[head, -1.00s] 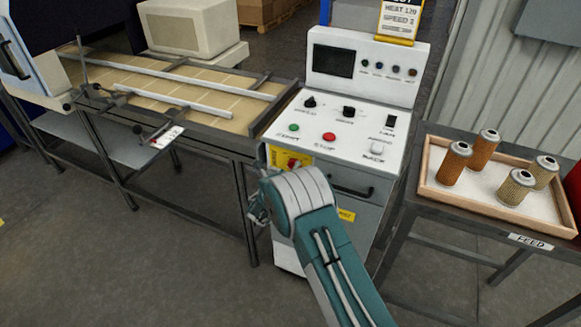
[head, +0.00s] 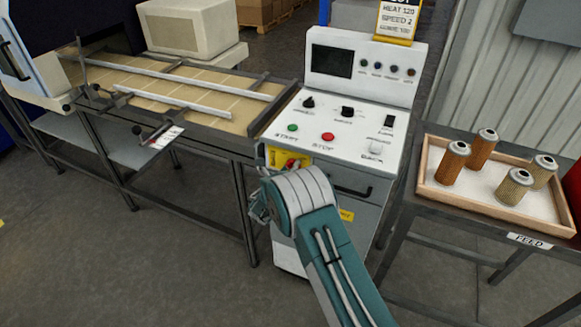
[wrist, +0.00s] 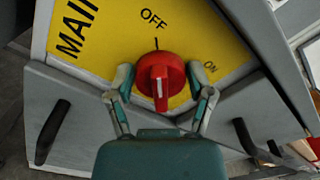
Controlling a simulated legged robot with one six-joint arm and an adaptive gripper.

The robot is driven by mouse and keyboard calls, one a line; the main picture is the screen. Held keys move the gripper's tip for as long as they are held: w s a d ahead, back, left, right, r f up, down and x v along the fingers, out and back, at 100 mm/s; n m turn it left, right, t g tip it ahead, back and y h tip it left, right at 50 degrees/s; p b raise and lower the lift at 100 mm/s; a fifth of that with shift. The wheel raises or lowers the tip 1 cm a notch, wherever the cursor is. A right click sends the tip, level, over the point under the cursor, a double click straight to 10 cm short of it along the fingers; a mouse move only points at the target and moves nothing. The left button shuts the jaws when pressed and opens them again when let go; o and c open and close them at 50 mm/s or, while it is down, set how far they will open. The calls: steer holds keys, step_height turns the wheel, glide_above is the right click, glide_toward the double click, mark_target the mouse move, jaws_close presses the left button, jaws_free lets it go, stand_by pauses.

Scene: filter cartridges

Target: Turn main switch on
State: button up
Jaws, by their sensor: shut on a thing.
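The main switch (wrist: 161,80) is a red rotary knob on a yellow plate (wrist: 110,42) marked MAIN, OFF and ON. In the wrist view its white mark lies about in line with the OFF tick at the top. ON is printed to the right. My gripper (wrist: 162,84) is shut on the knob, one finger on each side. In the head view the yellow plate (head: 274,155) shows on the front of the control cabinet (head: 315,188), and my arm hides much of the switch.
The panel top has a green START button (head: 292,128), a red STOP button (head: 328,137) and black knobs. A conveyor (head: 215,112) stands left. A wooden tray (head: 490,205) with several filter cartridges sits on the FEED table at right. A dark drawer handle (head: 352,191) is beside my arm.

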steer(key=m, duration=0.4)
steer(key=shift+m, duration=0.3)
steer(key=m, duration=0.4)
steer(key=shift+s+d, duration=0.1)
steer(key=m, duration=0.4)
steer(key=shift+d+f+m, duration=0.1)
steer(key=shift+d+m, duration=0.05)
steer(key=shift+m, duration=0.25)
steer(key=shift+s+f+m, duration=0.1)
steer(key=shift+m, duration=1.8)
steer(key=shift+d, duration=0.1)
steer(key=o, duration=1.1)
